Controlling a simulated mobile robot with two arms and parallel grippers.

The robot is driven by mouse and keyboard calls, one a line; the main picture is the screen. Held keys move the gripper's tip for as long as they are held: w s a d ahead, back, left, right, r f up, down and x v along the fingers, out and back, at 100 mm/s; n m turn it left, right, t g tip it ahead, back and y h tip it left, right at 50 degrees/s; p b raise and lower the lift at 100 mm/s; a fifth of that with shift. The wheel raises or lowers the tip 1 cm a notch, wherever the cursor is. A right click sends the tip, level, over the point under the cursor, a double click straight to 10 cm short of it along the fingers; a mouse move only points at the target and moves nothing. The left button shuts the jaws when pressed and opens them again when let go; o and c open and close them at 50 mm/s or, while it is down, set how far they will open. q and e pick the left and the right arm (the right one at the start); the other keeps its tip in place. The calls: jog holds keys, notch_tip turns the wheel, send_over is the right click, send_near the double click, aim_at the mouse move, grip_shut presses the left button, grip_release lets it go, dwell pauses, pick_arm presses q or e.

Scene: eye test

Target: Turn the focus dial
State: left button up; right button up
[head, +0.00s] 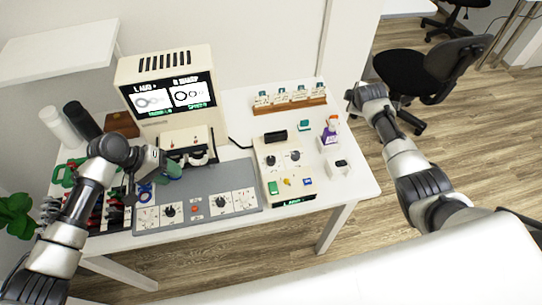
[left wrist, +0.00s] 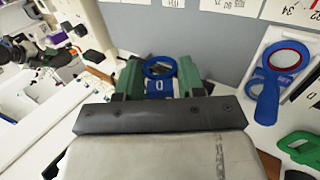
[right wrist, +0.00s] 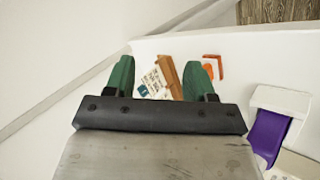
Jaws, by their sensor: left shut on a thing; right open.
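Black dials show in the head view: two on the grey panel, a left dial (head: 168,211) and a right dial (head: 220,202), and two on the cream box, a left dial (head: 271,160) and a right dial (head: 295,156). I cannot read which is the focus dial. My left gripper (head: 174,171) is above the grey panel's back left part. In the left wrist view its green fingers are shut on a blue ringed piece (left wrist: 160,88) with a white mark. My right gripper (right wrist: 160,78) is open and empty, beyond the table's right side in the head view.
A cream viewer with a lit screen (head: 175,98) stands at the back. A wooden rack (head: 290,106) holds small cards at the back right. A blue lens paddle (left wrist: 267,85) lies beside the grey panel.

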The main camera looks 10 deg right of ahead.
jog(key=w+a+r+n+y, duration=0.1)
jog(key=w+a+r+n, duration=0.15)
jog(key=a+r, duration=0.45)
jog(key=n+g+y, duration=0.2)
jog(key=n+g, duration=0.6)
jog(key=n, duration=0.3)
send_over(271, 159)
notch_tip(271, 159, down, 11)
jog(key=shift+r, duration=0.1)
jog(key=shift+c, duration=0.2)
jog(key=c, duration=0.9)
jog(key=shift+m, duration=0.25)
